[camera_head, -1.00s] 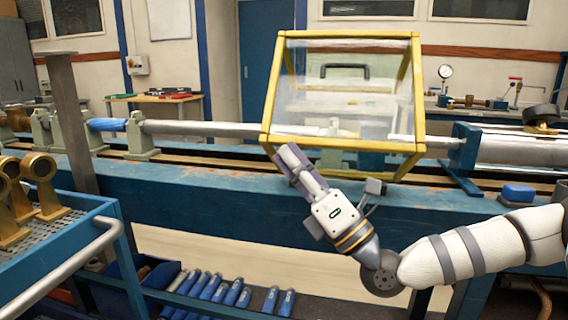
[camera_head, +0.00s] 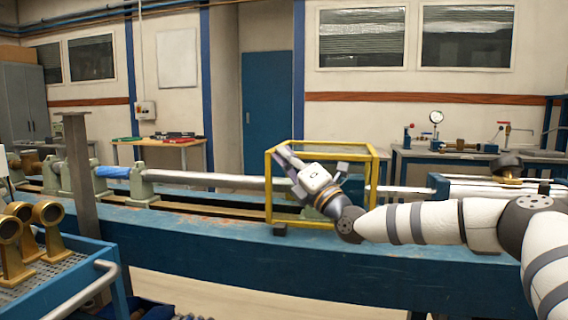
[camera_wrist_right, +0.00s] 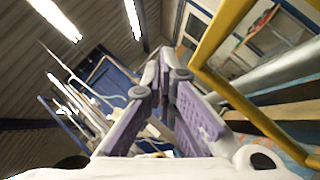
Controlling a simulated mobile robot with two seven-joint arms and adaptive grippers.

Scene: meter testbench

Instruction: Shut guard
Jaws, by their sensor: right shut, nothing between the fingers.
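The guard (camera_head: 321,225) is a yellow frame box with clear panels, standing low around the pipe line on the blue bench. Its lower front bar lies below the pipe, along the bench's front side. My right gripper (camera_head: 281,152) is in front of the guard's upper left part, pointing up and left. It is shut and empty. In the right wrist view, the purple fingers (camera_wrist_right: 164,62) come together, and a yellow guard bar (camera_wrist_right: 240,100) runs close beside them on the right. I cannot tell whether they touch it. My left gripper is out of view.
The long pipe (camera_head: 205,180) runs along the blue bench (camera_head: 200,238). A trolley (camera_head: 75,285) with brass parts and a grey post (camera_head: 82,180) stand at the left. A side bench with a gauge (camera_head: 436,117) is behind at the right.

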